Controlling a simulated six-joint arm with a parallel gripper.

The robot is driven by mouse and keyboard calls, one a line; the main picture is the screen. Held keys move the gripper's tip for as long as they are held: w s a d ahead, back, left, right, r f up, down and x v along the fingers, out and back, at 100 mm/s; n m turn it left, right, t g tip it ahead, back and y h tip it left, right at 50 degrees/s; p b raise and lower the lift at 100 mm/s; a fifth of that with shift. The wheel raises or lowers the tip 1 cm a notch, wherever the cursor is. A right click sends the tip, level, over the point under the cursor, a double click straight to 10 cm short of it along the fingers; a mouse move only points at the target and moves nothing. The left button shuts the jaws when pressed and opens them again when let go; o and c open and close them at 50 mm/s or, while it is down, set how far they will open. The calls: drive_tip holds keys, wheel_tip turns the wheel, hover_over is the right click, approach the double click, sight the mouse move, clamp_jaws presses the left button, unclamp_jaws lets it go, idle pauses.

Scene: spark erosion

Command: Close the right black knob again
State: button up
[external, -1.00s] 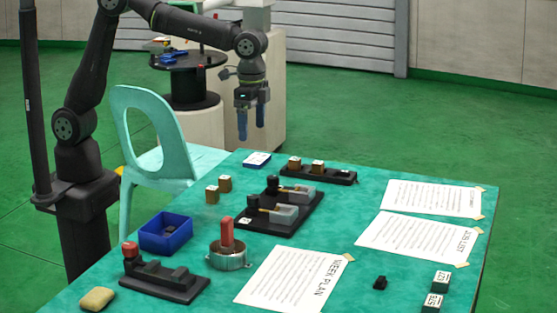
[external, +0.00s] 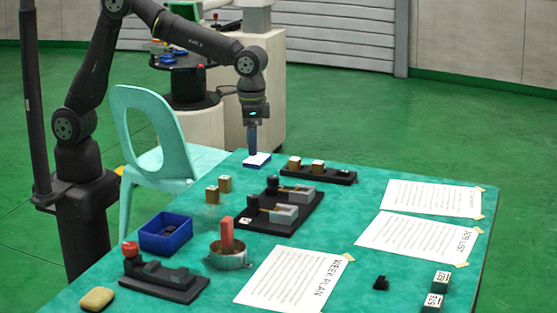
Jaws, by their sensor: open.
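A black fixture plate (external: 296,222) in the middle of the table carries two grey vise-like blocks, each with a black knob at its left end. The right black knob (external: 273,182) stands upright at the far block (external: 299,193). The left black knob (external: 253,203) stands at the near block (external: 283,214). Whether either knob is open or closed is too small to tell.
A small blue-and-white item (external: 257,160) lies by my fingertips. A black rack (external: 318,175) with brass-coloured blocks stands beyond the fixture. Two loose blocks (external: 218,189), a blue bin (external: 166,233) and a red-handled round device (external: 229,247) are nearby. A chair (external: 148,140) stands left of the table.

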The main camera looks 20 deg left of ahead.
sight(253, 196)
wheel_tip(253, 196, down, 15)
drive_tip(key=shift+r, duration=0.1)
idle(0.3)
drive_tip(key=c, duration=1)
drive_tip(key=shift+o, duration=0.2)
